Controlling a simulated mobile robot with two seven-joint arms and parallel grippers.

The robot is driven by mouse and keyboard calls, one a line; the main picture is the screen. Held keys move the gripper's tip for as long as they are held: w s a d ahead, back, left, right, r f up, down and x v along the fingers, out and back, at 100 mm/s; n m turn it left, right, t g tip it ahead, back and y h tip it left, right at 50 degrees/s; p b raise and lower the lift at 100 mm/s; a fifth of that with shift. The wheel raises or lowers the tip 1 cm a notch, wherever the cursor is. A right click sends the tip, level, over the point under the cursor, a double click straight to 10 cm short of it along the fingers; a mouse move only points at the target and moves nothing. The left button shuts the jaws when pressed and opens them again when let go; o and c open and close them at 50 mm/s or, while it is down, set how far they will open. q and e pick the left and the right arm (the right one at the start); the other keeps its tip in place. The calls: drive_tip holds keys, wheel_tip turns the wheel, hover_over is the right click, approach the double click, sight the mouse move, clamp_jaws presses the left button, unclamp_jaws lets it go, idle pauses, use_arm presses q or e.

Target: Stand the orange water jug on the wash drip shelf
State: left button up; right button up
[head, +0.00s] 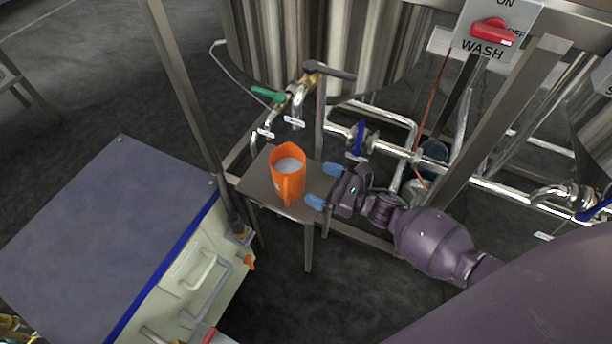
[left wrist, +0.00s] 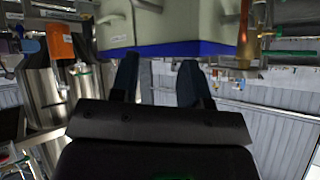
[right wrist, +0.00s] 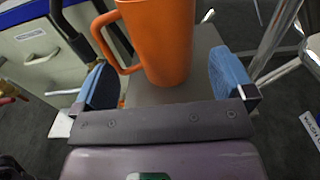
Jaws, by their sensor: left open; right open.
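The orange water jug (head: 288,175) stands upright on a small grey metal shelf (head: 257,181) below the tank's taps, with pale contents inside. Its handle faces the front in the head view. My right gripper (head: 323,186) is open, just right of the jug, its blue fingertips pointing at it. In the right wrist view the jug (right wrist: 163,45) rises ahead, between the spread fingers in the picture, with a gap to each; the shelf (right wrist: 205,60) is beneath it. My left gripper (left wrist: 157,80) is open and empty in the left wrist view; the head view does not show it.
A green-handled tap (head: 268,95) and pipes hang above and behind the jug. A red switch (head: 491,31) marked WASH is at upper right. A cabinet (head: 105,225) with a grey top stands left, and a metal post (head: 190,100) rises beside it.

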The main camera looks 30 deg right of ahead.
drive_tip(key=shift+v, duration=2.3)
